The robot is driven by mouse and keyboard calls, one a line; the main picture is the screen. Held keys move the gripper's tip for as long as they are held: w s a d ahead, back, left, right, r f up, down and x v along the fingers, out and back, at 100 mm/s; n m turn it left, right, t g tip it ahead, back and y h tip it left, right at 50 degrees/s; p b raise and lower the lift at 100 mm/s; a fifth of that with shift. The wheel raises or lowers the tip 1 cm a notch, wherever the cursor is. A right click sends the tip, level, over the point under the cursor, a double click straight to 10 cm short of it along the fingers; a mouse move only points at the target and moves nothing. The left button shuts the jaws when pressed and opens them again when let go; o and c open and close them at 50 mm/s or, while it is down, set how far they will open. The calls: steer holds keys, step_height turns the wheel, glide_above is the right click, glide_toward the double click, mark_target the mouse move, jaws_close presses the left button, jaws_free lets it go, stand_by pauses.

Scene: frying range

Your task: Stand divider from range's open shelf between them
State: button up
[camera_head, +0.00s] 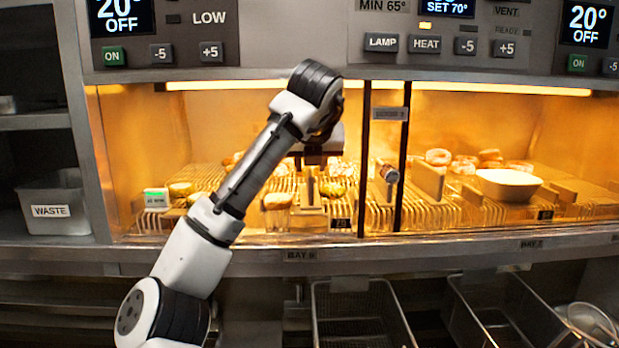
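My gripper (312,168) is inside the left bay of the lit warming cabinet, pointing down over the wire rack. A small tan upright plate (310,192), which looks like a divider, stands directly below it among the rack slots. I cannot tell whether the fingers touch it or whether they are open or shut. Yellowish food pieces (184,188) lie to the left of it, and a pale bun-like piece (277,201) is close on its left. More food (338,168) lies behind it. Other tan divider plates stand in the right bay (428,180).
Dark posts (399,165) part the bays. The right bay holds a white bowl (507,184) and round food pieces (438,157). A waste bin (54,205) is at far left; wire baskets (360,315) hang below.

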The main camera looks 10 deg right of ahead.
steer(key=s+a+b, duration=0.2)
steer(key=s+b, duration=0.1)
steer(key=s, duration=0.7)
steer(key=shift+s+f, duration=0.15)
steer(key=shift+s, duration=0.25)
steer(key=shift+a, duration=0.1)
stand_by(0.6)
steer(key=o, duration=0.3)
